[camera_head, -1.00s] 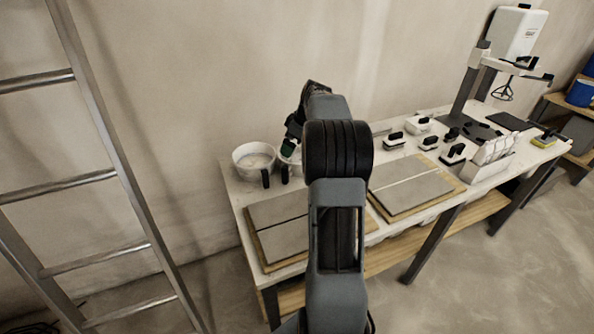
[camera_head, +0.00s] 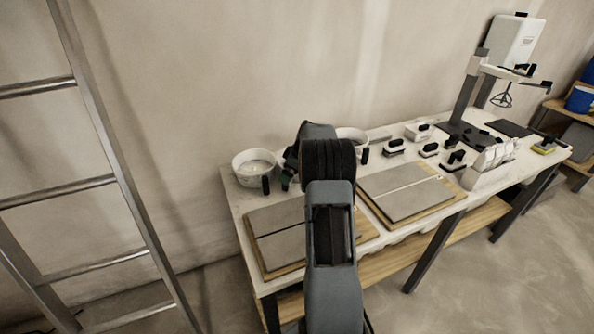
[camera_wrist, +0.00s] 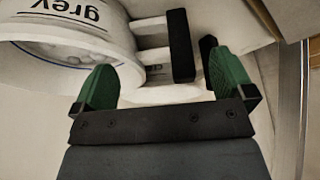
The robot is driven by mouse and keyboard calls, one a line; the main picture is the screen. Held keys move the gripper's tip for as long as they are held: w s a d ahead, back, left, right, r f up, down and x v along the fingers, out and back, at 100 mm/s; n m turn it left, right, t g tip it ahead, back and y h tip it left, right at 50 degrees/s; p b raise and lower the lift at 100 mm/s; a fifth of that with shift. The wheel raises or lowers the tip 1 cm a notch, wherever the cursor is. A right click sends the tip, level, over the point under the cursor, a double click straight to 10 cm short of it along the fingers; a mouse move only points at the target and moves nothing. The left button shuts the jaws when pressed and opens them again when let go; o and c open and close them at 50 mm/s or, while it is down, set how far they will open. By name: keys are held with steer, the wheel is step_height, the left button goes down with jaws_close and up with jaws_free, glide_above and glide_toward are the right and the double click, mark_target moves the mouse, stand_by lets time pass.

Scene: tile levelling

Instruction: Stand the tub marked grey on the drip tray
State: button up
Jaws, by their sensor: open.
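A white tub marked "grey" (camera_wrist: 75,42), its lettering upside down, fills the upper left of the wrist view. A black grip (camera_wrist: 182,45) stands out from its side, with a second black grip (camera_wrist: 207,62) close by. My gripper (camera_wrist: 165,85) is open, its green fingers apart and nothing clearly held between them. In the head view, my gripper (camera_head: 288,178) is low beside a white tub (camera_head: 253,167) at the table's left end; I cannot tell whether this is the grey one. A dark flat piece (camera_head: 514,128) at the far right may be the drip tray.
Another white tub (camera_head: 354,136) is partly behind my arm. Two tile boards (camera_head: 405,190) lie along the front. Black-handled tools (camera_head: 394,148), a white rack (camera_head: 490,168) and a mixer stand (camera_head: 465,100) stand to the right. A ladder (camera_head: 115,150) is at left.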

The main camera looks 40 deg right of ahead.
steer(key=shift+x, duration=1.75)
steer(key=shift+c, duration=0.2)
steer(key=c, duration=1.5)
steer(key=shift+r, duration=0.15)
steer(key=shift+c, duration=0.9)
